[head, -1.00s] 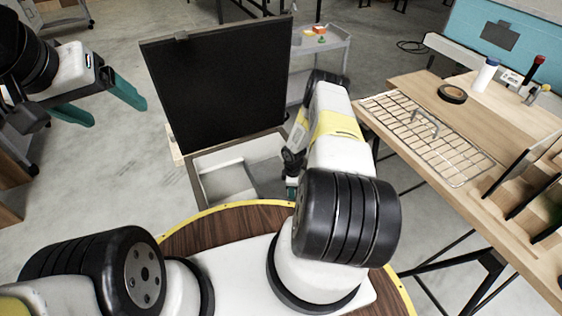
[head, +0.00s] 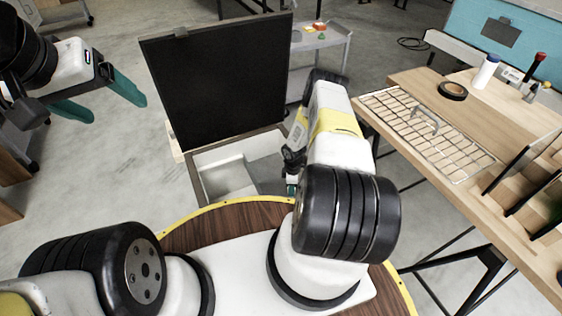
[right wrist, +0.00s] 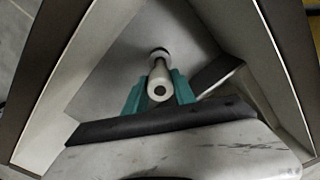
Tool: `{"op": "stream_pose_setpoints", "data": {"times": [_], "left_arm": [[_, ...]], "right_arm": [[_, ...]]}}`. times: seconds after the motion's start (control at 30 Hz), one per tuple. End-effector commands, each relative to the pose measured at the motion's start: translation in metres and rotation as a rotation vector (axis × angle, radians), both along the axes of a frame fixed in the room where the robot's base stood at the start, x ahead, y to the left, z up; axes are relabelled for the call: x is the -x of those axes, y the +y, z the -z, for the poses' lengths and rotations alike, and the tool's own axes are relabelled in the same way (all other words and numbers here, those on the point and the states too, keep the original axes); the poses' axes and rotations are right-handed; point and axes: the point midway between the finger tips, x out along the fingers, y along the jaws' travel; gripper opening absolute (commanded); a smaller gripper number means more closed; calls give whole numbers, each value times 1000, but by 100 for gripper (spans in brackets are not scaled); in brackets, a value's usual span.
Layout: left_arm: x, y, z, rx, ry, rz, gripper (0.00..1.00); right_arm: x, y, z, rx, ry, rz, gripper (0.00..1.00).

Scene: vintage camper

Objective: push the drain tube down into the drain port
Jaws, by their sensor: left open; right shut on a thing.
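The pale drain tube (right wrist: 158,83), with a dark hole in its near end, stands between the teal fingers of my right gripper (right wrist: 160,90), which is shut on it. Beyond it, a dark ring that looks like the drain port (right wrist: 159,52) shows in the pale floor of the box. The tube's far end lines up with this ring; I cannot tell how deep it sits. In the head view my right gripper (head: 291,189) is mostly hidden by its own arm at the box's right side. My left gripper (head: 116,110) is open and empty in the air at left.
The box (head: 224,180) has pale inner walls, and its black lid (head: 220,85) stands open behind it. A workbench (head: 490,110) with a wire rack (head: 425,135) stands at right. A grey cart (head: 330,48) is behind the lid.

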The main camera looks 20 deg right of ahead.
Motion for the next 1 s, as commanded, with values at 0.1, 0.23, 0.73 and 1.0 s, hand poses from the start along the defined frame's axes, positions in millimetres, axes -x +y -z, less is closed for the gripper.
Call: {"op": "stream_pose_setpoints", "data": {"times": [0.1, 0.23, 0.73, 1.0], "left_arm": [[0, 0, 0, 0, 0, 0, 79], [0, 0, 0, 0, 0, 0, 79], [0, 0, 0, 0, 0, 0, 79], [0, 0, 0, 0, 0, 0, 79]], "right_arm": [[0, 0, 0, 1, 0, -1, 0], [0, 0, 0, 0, 0, -1, 0], [-1, 0, 5, 0, -1, -1, 0], [0, 0, 9, 0, 0, -1, 0]]}}
